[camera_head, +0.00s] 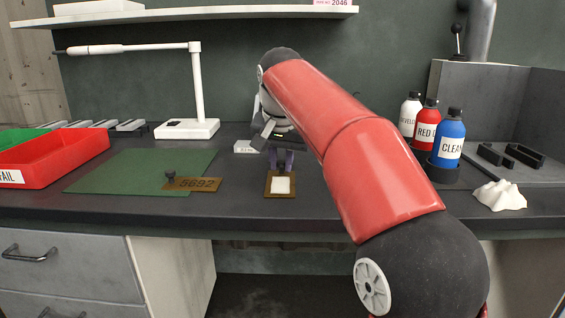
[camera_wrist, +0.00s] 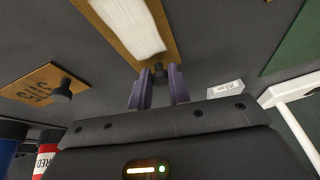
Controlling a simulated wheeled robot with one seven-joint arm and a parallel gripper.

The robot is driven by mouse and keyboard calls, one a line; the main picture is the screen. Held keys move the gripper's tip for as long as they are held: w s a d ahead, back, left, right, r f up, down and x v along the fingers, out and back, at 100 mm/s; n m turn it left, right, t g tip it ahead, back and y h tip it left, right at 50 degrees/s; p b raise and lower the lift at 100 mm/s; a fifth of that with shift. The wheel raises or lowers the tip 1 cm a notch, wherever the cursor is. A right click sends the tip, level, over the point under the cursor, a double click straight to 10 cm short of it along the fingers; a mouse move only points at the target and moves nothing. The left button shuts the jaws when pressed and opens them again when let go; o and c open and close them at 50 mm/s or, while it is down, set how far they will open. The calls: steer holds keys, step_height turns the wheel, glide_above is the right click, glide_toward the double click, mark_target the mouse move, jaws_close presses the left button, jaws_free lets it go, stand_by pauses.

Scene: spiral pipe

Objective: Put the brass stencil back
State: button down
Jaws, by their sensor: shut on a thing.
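My gripper (camera_head: 282,160) has purple fingers pointing down near the middle of the bench. In the wrist view its fingers (camera_wrist: 160,78) are shut on the dark knob at one end of a brass-edged plate with a white panel (camera_head: 269,190), which also shows there (camera_wrist: 168,18). I cannot tell whether this plate rests on the bench or is slightly raised. A brass stencil cut with 5692 (camera_head: 207,184), with a dark knob, lies over the right edge of the green mat (camera_head: 130,166). Another brass plate with cut characters and a knob (camera_wrist: 45,84) shows in the wrist view; my arm hides it in the head view.
A red tray (camera_head: 50,160) stands at the left, a white lamp (camera_head: 187,128) behind the mat. Red (camera_head: 427,118), blue (camera_head: 449,135) and white (camera_head: 410,110) bottles and a white lump (camera_head: 498,195) are at the right. Bare bench lies between mat and held plate.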

mark_target(283, 185)
steer(key=c, duration=1.3)
jaws_free()
steer(key=p+v, duration=0.2)
steer(key=v, duration=1)
steer(key=shift+d+p, duration=0.15)
steer(key=shift+p, duration=0.2)
steer(key=s+d+f, duration=0.5)
steer(key=s+f, duration=0.3)
steer(key=f, duration=0.1)
steer(key=s+d+f+n, duration=0.1)
steer(key=s+d+f, duration=0.4)
steer(key=s+f, duration=0.4)
steer(key=s+d+f+n+t, duration=0.1)
steer(key=s+d+f, duration=0.4)
steer(key=s+f, duration=0.4)
